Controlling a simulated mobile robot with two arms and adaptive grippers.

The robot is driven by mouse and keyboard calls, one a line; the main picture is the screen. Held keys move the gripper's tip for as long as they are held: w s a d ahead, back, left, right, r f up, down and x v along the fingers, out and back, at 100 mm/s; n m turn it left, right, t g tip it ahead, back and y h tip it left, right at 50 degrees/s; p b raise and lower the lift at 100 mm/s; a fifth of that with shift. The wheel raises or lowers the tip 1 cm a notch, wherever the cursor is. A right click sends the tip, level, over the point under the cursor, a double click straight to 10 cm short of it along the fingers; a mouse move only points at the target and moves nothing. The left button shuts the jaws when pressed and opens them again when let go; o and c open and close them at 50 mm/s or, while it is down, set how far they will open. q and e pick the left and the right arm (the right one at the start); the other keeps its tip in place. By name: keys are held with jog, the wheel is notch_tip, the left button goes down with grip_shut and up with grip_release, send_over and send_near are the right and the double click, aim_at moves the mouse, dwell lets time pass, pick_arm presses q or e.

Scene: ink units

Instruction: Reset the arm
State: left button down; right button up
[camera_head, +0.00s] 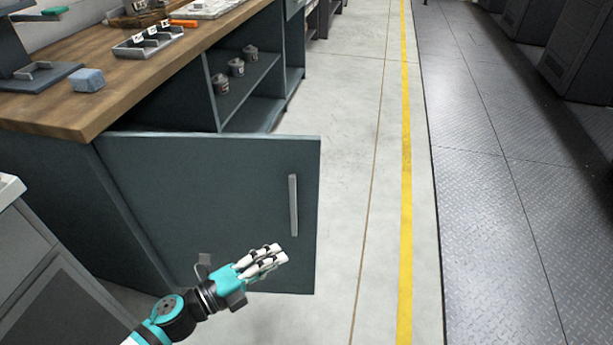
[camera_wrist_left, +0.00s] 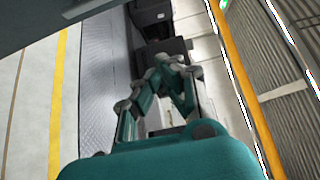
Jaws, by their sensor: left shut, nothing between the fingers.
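My left gripper (camera_head: 272,257) is low in the head view, in front of the open cabinet door (camera_head: 200,200). Its fingers are shut and hold nothing. In the left wrist view the closed fingers (camera_wrist_left: 172,62) point away over the floor. The door is dark grey-green with a vertical metal handle (camera_head: 293,205) near its right edge. The gripper is below and left of the handle; I cannot tell how far it is from the door. My right gripper is in neither view.
A wooden-topped bench (camera_head: 120,85) carries a blue-grey block (camera_head: 87,80) and a grey tray (camera_head: 148,41). Several small dark pots (camera_head: 236,67) stand on the open cabinet's shelf. A pale floor strip (camera_head: 345,120) with a yellow line (camera_head: 406,150) is clear to the right.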

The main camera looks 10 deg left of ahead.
pick_arm(q)
jog(key=w+a+f+n+t+y, duration=0.1)
jog(key=w+a+f+n+y, duration=0.1)
jog(key=a+f+n+y, duration=0.75)
jog(key=s+f+n+g+y, duration=0.4)
jog(key=f+n, duration=0.4)
jog(key=f, duration=0.5)
jog(key=s+d+f+n+g+h, duration=0.1)
jog(key=s+d+f+n+g, duration=0.2)
jog(key=s+f, duration=0.5)
jog(key=s+d+f+n+g+h, duration=0.15)
jog(key=s+f+n+g, duration=0.3)
jog(key=s, duration=0.55)
jog(key=s+a+m+g+y+p, duration=0.1)
jog(key=s+a+g+p, duration=0.1)
jog(key=s+p, duration=1.3)
jog(key=shift+s+a+p, duration=0.35)
jog(key=shift+s+a, duration=0.05)
jog(key=shift+a, duration=0.3)
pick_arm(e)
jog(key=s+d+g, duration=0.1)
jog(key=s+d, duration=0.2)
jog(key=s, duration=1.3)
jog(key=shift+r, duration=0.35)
